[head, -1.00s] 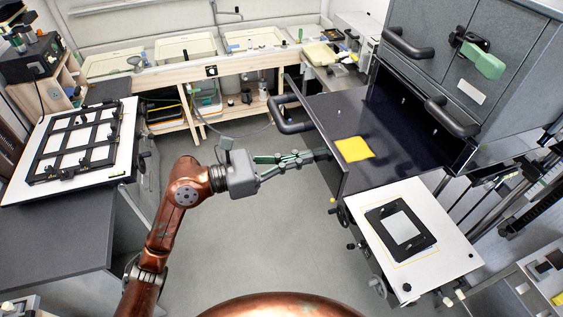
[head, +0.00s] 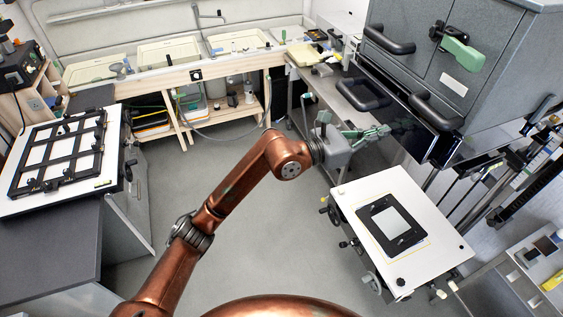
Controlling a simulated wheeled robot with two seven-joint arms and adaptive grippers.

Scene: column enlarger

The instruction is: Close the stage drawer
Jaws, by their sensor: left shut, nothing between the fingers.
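The stage drawer (head: 395,115) is in the grey cabinet at the right, below the cabinet doors. Its dark front now sits close against the cabinet, and its inside and the yellow sheet are out of sight. I cannot tell whether a small gap is left. Its black handle (head: 362,95) sticks out toward the left. My left gripper (head: 382,131) is shut and empty, with its green fingertips at the near part of the drawer front, touching it or very close. My right gripper is not in view.
A white board with a black frame (head: 392,222) stands just below the drawer. Other black handles (head: 436,112) stick out from the cabinet (head: 480,40). A bench with trays (head: 170,53) is at the back. The grey floor (head: 260,225) is clear.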

